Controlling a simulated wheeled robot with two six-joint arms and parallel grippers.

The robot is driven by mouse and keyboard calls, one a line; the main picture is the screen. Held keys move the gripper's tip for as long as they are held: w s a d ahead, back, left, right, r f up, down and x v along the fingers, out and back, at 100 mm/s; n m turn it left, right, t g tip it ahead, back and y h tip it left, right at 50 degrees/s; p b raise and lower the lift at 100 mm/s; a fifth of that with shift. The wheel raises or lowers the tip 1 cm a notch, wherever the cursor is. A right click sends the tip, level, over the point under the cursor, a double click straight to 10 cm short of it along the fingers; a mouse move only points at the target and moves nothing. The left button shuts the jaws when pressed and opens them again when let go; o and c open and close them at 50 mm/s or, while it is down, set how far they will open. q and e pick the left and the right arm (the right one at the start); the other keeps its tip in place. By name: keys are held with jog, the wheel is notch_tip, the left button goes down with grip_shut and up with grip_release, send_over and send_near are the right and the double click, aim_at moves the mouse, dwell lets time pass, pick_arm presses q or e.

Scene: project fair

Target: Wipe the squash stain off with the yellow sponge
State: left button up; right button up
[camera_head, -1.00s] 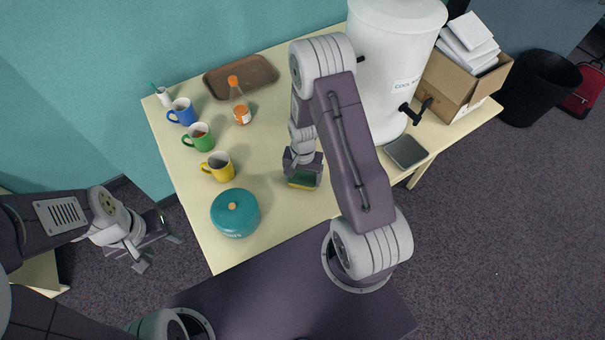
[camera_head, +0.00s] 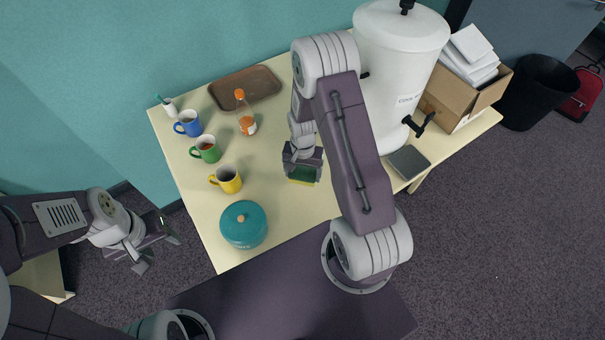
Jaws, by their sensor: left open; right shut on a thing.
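The yellow sponge (camera_head: 303,176), with a green face, is between the fingers of my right gripper (camera_head: 303,168). My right gripper is shut on it, at or just above the cream table top (camera_head: 273,215); I cannot tell whether the sponge touches the table. No squash stain shows; the sponge or my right arm may cover it. A squash bottle (camera_head: 248,125) with an orange cap and some orange liquid stands on the table, up and left of the sponge. My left gripper (camera_head: 159,252) is open and empty, off the table's left edge above the floor.
Blue (camera_head: 188,123), green (camera_head: 206,149) and yellow (camera_head: 228,179) mugs and a teal lidded pot (camera_head: 243,225) line the left side. A brown tray (camera_head: 245,88) lies at the back. A white cooler (camera_head: 397,75), grey drip tray (camera_head: 409,162) and cardboard box (camera_head: 455,93) stand right.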

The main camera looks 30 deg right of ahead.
jog(key=shift+w+r+p, duration=0.25)
jog(key=shift+r+p, duration=0.35)
jog(key=shift+r, duration=0.35)
jog(key=shift+r+p, duration=0.3)
jog(key=shift+r, duration=0.05)
jog(key=shift+s+r, duration=0.15)
jog(key=shift+r, duration=0.15)
jog(key=shift+f, duration=0.1)
